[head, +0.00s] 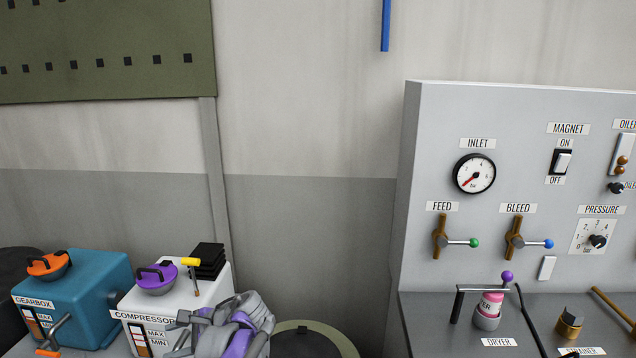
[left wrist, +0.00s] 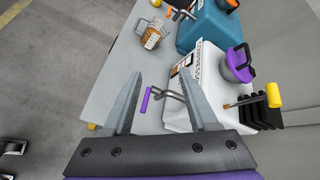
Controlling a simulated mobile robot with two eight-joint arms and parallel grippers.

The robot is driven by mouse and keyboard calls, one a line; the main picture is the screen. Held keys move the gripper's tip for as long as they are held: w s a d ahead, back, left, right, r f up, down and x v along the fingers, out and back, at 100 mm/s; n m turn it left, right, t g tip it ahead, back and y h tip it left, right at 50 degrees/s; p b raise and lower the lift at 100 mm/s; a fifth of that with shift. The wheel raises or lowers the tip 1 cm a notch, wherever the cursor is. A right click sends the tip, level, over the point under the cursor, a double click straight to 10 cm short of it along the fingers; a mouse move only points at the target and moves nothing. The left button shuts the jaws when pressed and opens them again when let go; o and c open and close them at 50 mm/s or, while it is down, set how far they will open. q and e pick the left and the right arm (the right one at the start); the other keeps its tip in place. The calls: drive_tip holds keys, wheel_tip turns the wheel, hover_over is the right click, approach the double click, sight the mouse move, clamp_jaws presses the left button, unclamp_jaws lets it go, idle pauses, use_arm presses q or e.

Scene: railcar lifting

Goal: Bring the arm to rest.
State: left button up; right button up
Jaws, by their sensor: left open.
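My left gripper (left wrist: 160,75) is open in the left wrist view, with its two grey fingers apart and nothing held between them. A small purple-handled metal lever (left wrist: 147,100) on the front of the white compressor shows in the gap between the fingers. I cannot tell how far it is from the fingertips. In the head view my grey and purple left arm is at the bottom, in front of the compressor (head: 208,292), hiding part of it. My right gripper is in neither view.
The teal gearbox (head: 88,290) stands left of the compressor. Grey floor (left wrist: 45,75) is open in the left wrist view.

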use_arm(q)
drive_tip(key=s+d+f+n+t+h, duration=0.1)
drive_tip(key=s+d+f+n+h, duration=0.2)
drive_tip(key=s, duration=0.6)
drive_tip(key=s+d+f+n+t+h, duration=0.1)
drive_tip(key=s+d+f+n+h, duration=0.3)
drive_tip(key=s, duration=0.5)
drive_tip(key=s+d+f+n+t+h, duration=0.1)
drive_tip(key=s+d+f+n+h, duration=0.3)
drive_tip(key=s, duration=0.4)
drive_tip(key=shift+s+d+f+n, duration=0.4)
drive_tip(key=shift+d+f+n, duration=0.3)
drive_tip(key=shift+d, duration=0.45)
